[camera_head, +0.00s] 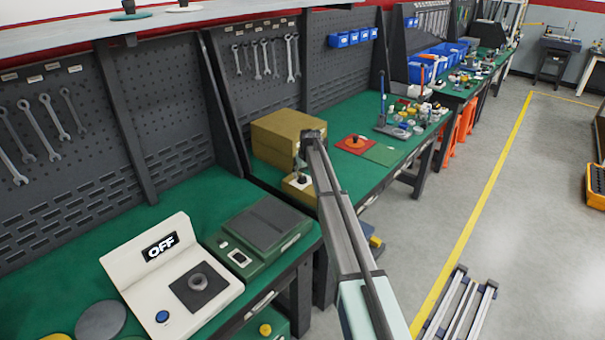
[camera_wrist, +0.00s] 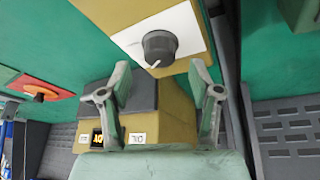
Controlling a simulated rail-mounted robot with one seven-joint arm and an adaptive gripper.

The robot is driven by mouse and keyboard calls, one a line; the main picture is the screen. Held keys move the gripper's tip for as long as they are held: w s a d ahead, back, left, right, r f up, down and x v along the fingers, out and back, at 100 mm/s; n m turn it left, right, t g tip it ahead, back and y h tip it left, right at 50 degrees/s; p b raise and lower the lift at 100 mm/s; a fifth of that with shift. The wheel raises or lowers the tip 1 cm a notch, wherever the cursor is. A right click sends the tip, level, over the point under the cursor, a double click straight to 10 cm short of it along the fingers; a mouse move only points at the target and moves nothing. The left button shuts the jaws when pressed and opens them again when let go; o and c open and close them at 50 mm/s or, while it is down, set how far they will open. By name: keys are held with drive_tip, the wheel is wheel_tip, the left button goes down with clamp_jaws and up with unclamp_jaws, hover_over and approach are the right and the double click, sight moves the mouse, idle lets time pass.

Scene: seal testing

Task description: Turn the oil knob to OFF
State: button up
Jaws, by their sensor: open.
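The oil knob (camera_wrist: 160,46) is dark and round, on a white plate (camera_wrist: 183,24) fixed to a tan box. A white pointer mark on it points down and slightly left in the wrist view. The tan box (camera_head: 283,133) stands on the green bench in the head view, its knob partly hidden near my arm. A label reading OIL (camera_wrist: 137,138) and a small lit yellow display (camera_wrist: 97,137) show on the box. My gripper (camera_wrist: 160,68) is open, its fingertips on either side of the space just below the knob in the wrist view, holding nothing.
A white device with an OFF display (camera_head: 160,246) and a dark knob stands at the front left. Beside it is a green scale-like box (camera_head: 258,235). An orange-red mat (camera_head: 355,144) lies to the right of the tan box. Wrenches hang on the pegboard behind.

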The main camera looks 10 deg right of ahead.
sight(303, 177)
drive_tip(key=shift+p+x, duration=0.3)
drive_tip(key=shift+x, duration=1.15)
drive_tip(key=c, duration=1.2)
drive_tip(key=shift+o, duration=0.2)
drive_tip(key=shift+n+b, duration=0.4)
drive_tip(key=shift+b, duration=0.05)
drive_tip(key=shift+f+n+y+b, duration=0.2)
drive_tip(key=shift+n+y+b, duration=0.3)
drive_tip(key=shift+n+b, duration=0.45)
drive_tip(key=n+g+y+b, duration=0.1)
drive_tip(key=n+b, duration=0.2)
drive_tip(key=shift+n, duration=0.25)
drive_tip(key=n+g+y+b, duration=0.1)
drive_tip(key=n+b, duration=0.1)
drive_tip(key=n, duration=0.1)
drive_tip(key=shift+w+d+r+b, duration=0.1)
drive_tip(key=shift+b, duration=0.2)
drive_tip(key=shift+r+n+g+y+b, duration=0.1)
drive_tip(key=shift+n+g+y+b, duration=0.35)
drive_tip(key=shift+n, duration=0.95)
drive_tip(key=shift+b, duration=0.3)
